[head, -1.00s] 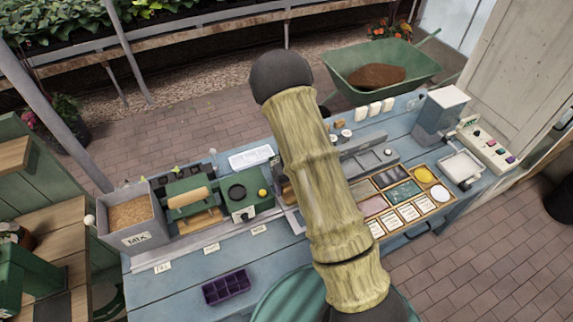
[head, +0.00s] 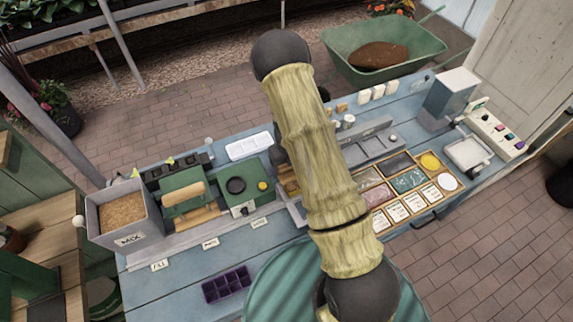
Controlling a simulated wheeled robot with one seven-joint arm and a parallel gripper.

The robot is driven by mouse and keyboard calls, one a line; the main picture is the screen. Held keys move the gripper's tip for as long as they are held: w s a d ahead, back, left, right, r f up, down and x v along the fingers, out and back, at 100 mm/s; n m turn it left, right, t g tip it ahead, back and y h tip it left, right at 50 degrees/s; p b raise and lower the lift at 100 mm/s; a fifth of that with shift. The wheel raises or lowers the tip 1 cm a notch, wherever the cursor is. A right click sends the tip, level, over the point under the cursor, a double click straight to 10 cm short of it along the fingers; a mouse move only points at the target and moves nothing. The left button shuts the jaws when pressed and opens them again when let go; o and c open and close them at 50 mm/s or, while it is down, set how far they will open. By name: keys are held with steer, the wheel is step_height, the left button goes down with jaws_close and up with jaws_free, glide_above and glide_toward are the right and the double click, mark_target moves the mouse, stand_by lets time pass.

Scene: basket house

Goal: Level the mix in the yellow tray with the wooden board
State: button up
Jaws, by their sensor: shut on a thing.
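My arm crosses the middle of the head view and hides part of the bench behind it. My gripper is not seen, and neither is whatever it holds. I cannot make out a yellow tray; a small tan-orange patch (head: 290,187) shows just left of my arm, too covered to name. A grey bin marked MIX (head: 124,238) stands at the bench's left end with brown mix (head: 122,211) in it. No wooden board can be told for sure.
On the blue bench (head: 170,290) are a green press with a wooden roller (head: 183,194), a green scale-like device (head: 243,187), a purple cell tray (head: 226,284) and a compartment tray with cards (head: 415,207). A wheelbarrow of soil (head: 385,53) stands behind.

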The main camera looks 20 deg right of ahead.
steer(key=shift+w+a+f+b, duration=0.15)
steer(key=shift+f+b, duration=0.55)
steer(key=shift+f, duration=0.35)
